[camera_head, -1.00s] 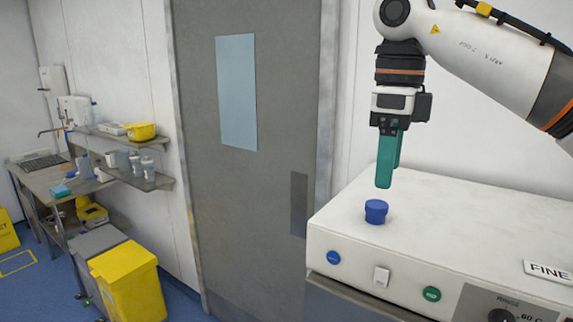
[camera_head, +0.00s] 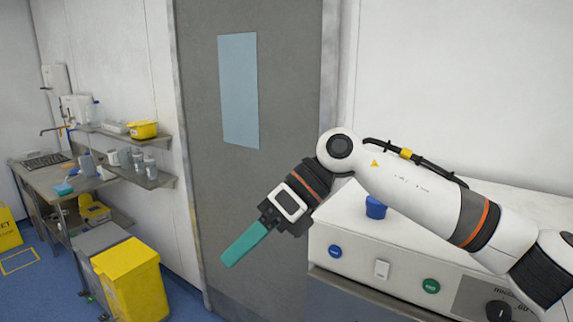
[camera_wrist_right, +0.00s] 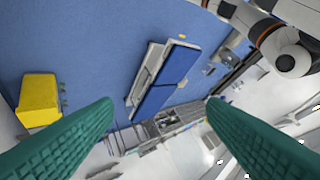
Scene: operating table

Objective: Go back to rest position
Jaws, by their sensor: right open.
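My right gripper (camera_head: 243,245) has green fingers and hangs in front of the grey door, left of the white machine, pointing down and to the left. In the right wrist view its two green fingers (camera_wrist_right: 158,118) stand wide apart with nothing between them. My left gripper is not in the head view.
A yellow bin (camera_head: 130,280) stands at the lower left, near a metal bench (camera_head: 62,180) and wall shelves (camera_head: 150,180). The right wrist view shows blue floor and a blue-padded table (camera_wrist_right: 165,78). The grey door (camera_head: 285,80) is shut.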

